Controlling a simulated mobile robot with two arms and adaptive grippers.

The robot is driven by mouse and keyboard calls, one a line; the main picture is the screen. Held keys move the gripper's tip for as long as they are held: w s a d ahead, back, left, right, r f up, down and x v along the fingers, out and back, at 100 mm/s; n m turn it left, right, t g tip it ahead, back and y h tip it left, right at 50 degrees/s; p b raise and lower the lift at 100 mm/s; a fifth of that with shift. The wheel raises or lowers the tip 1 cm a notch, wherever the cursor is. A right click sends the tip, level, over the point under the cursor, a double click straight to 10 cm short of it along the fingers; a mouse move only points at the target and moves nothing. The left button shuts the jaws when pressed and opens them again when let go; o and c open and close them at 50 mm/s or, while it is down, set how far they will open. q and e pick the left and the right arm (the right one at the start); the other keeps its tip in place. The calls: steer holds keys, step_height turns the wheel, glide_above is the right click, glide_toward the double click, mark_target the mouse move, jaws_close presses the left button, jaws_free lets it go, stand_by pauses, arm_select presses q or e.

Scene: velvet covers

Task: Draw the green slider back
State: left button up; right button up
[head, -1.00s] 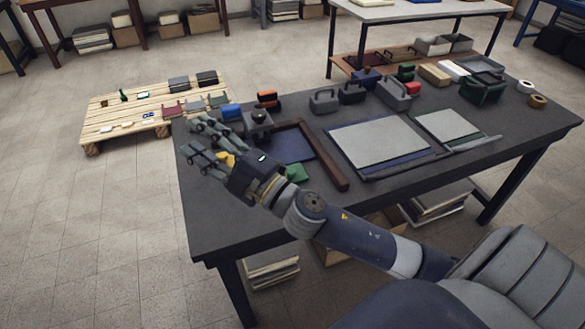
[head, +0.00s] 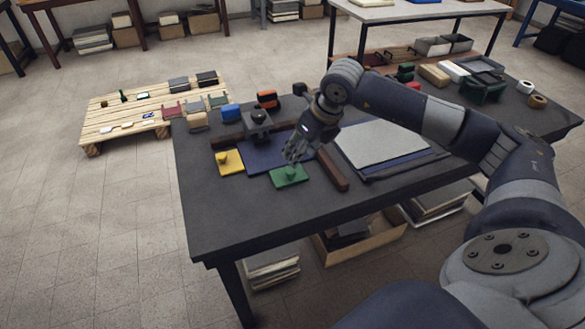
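The green slider (head: 289,177), a flat green plate with a small knob, lies at the near edge of a dark blue panel (head: 258,158) on the dark table. My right gripper (head: 295,153) points down just above and behind the green knob. Its fingertips are close to the knob, but I cannot tell whether they touch it or how far apart they are. A yellow slider (head: 230,162) with a knob lies to the left. My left gripper is not in view.
A brown bar (head: 332,170) lies right of the green slider, and a grey panel (head: 375,146) beyond it. A dark knobbed block (head: 258,122) stands behind. The near left of the table (head: 215,215) is clear.

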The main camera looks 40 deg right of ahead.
mark_target(291, 171)
steer(key=x, duration=0.3)
steer(key=p+x, duration=0.1)
steer(key=x, duration=0.3)
steer(key=d+x, duration=0.1)
steer(key=x, duration=0.2)
steer(key=shift+w+f+p, duration=0.15)
steer(key=shift+f+p, duration=0.2)
jaws_close()
